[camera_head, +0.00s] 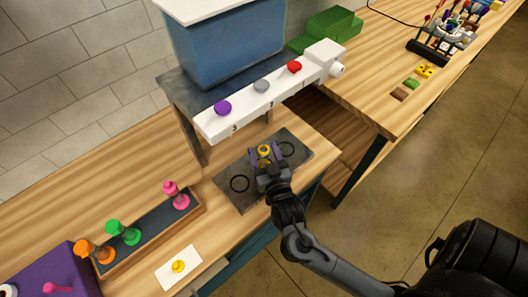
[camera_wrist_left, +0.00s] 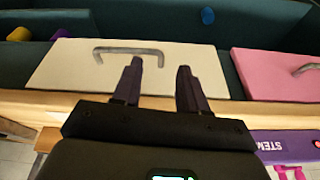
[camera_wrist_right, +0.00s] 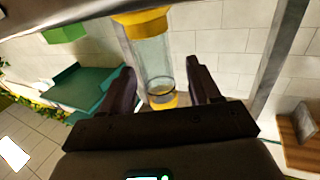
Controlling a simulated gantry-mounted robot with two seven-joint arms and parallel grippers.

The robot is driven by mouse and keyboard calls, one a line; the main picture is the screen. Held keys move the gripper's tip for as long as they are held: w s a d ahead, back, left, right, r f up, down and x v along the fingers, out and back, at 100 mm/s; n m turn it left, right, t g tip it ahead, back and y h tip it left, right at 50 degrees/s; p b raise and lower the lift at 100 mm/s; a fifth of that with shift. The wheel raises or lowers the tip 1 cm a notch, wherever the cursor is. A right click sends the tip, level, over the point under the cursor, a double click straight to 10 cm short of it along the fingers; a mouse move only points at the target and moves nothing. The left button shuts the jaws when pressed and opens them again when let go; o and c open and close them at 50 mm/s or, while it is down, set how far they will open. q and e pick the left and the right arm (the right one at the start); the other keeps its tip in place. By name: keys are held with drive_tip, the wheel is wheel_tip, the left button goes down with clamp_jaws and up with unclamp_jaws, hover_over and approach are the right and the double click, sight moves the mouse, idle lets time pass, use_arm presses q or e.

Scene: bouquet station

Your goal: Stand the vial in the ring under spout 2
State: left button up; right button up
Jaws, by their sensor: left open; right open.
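The vial, clear with a yellow top and yellow base, shows between my right fingers in the right wrist view (camera_wrist_right: 152,58). In the head view its yellow top (camera_head: 264,150) is over the middle of the dark mat (camera_head: 222,180), below the purple, grey and red knobs. My right gripper (camera_head: 265,156) is open around the vial, with gaps on both sides. A left ring (camera_head: 239,183) and a right ring (camera_head: 287,148) show empty; the middle ring is hidden by my gripper. The spout 2 label (camera_head: 268,103) is on the white bar. My left gripper (camera_wrist_left: 160,70) is open and empty.
A long tray (camera_head: 150,235) with orange, green and pink pieces lies at left, near a white card (camera_head: 180,268) with a yellow piece. The white spout bar (camera_head: 250,108) overhangs the mat. In the left wrist view, a cream panel with a handle (camera_wrist_left: 75,75) lies beyond my fingers.

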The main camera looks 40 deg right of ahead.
drive_tip(key=shift+s+a+f, duration=0.15)
drive_tip(key=shift+s+f, duration=0.15)
drive_tip(key=v, duration=1.1)
drive_tip(key=shift+s+r+p, duration=0.15)
drive_tip(key=shift+r+p, duration=0.15)
drive_tip(key=shift+r, duration=0.15)
